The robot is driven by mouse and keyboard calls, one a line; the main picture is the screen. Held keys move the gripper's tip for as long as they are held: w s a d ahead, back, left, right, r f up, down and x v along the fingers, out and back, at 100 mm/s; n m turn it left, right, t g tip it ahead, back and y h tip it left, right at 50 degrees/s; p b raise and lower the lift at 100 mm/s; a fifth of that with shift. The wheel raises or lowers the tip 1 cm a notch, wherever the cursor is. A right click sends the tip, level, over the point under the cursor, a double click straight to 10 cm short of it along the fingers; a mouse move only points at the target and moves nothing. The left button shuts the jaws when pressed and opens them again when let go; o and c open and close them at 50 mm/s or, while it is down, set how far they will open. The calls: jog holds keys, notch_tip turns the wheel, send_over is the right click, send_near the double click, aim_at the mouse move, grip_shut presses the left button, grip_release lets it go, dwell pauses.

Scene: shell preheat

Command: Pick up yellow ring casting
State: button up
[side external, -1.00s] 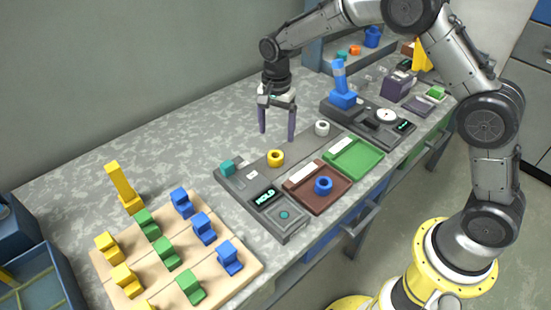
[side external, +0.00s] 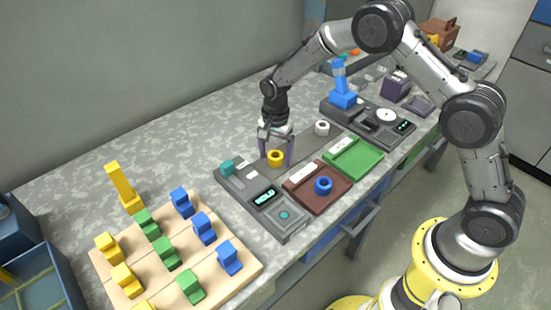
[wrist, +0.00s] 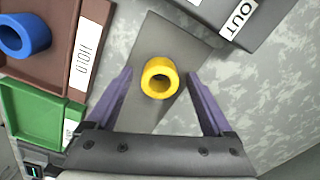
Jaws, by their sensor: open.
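The yellow ring casting (side external: 276,158) lies on a dark grey strip on the bench, between the grey device with the lit display and the white ring. It also shows in the wrist view (wrist: 160,78), with its round hole facing up. My gripper (side external: 275,163) is open, its two purple fingers on either side of the yellow ring in the side view. In the wrist view, my gripper (wrist: 158,75) has the ring between and slightly ahead of its fingers, with a gap on each side. I cannot tell how far the fingertips are above the strip.
A brown tray (side external: 332,203) holding a blue ring (side external: 323,185) and a green tray (side external: 375,153) lie in front. A white ring (side external: 322,128) sits behind to the right. A grey device (side external: 285,230) and a teal block (side external: 227,166) are to the left.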

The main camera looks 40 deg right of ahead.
grip_shut()
jog(key=shift+r, duration=0.1)
dwell(0.3)
